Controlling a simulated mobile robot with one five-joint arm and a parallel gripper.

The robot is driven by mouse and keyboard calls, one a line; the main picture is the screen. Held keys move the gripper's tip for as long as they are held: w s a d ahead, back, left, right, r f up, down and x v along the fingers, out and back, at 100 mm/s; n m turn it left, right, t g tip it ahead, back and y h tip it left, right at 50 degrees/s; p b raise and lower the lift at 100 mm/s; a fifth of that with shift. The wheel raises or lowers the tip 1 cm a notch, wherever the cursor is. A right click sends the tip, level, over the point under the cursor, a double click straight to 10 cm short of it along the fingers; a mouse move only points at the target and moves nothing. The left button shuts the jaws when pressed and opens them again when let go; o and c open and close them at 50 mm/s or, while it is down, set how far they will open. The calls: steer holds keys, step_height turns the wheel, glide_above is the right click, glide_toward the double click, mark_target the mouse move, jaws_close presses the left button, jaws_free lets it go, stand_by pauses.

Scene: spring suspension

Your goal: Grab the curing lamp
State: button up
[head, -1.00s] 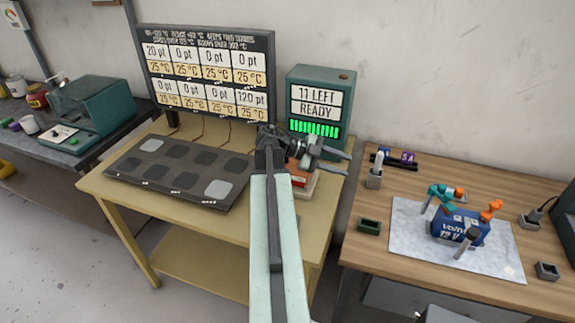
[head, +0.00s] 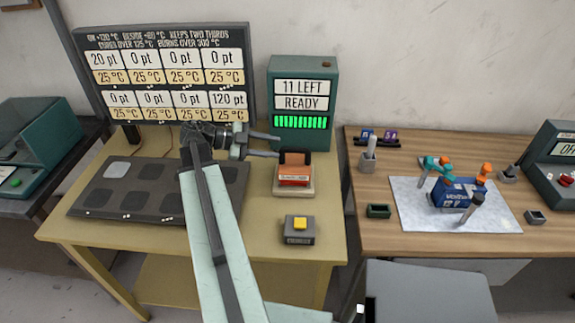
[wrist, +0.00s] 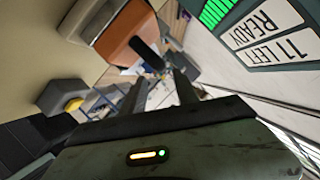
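No label marks the curing lamp. It may be the pale upright handheld piece (head: 370,149) in a grey holder at the left of the wooden bench, but I cannot tell for sure. My gripper (head: 277,146) is above the yellow table, pointing right, left of that piece and clear of it. Its two fingers are apart with nothing between them. In the wrist view my gripper (wrist: 160,90) also shows open and empty. An orange block with a dark handle (head: 294,171) sits on a pale base just below the fingertips. It also shows in the wrist view (wrist: 127,28).
A green READY box (head: 328,70) stands behind the gripper. A yellow-button box (head: 299,228) is at the table's front. A dark pad plate (head: 100,195) lies left. The wooden bench holds a blue battery (head: 455,193) on a pale mat (head: 412,208).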

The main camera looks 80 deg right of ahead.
mark_target(287, 149)
steer(key=shift+s, duration=0.1)
steer(key=shift+o, duration=1.1)
steer(key=shift+b+x, duration=0.5)
steer(key=shift+x, duration=0.95)
steer(key=b+x, duration=0.1)
steer(key=x, duration=0.1)
steer(key=b+x, duration=0.1)
steer(key=x, duration=0.1)
steer(key=shift+d+f, duration=0.15)
steer(key=shift+f, duration=0.2)
steer(key=shift+s+d, duration=0.2)
steer(key=shift+s, duration=0.2)
jaws_close()
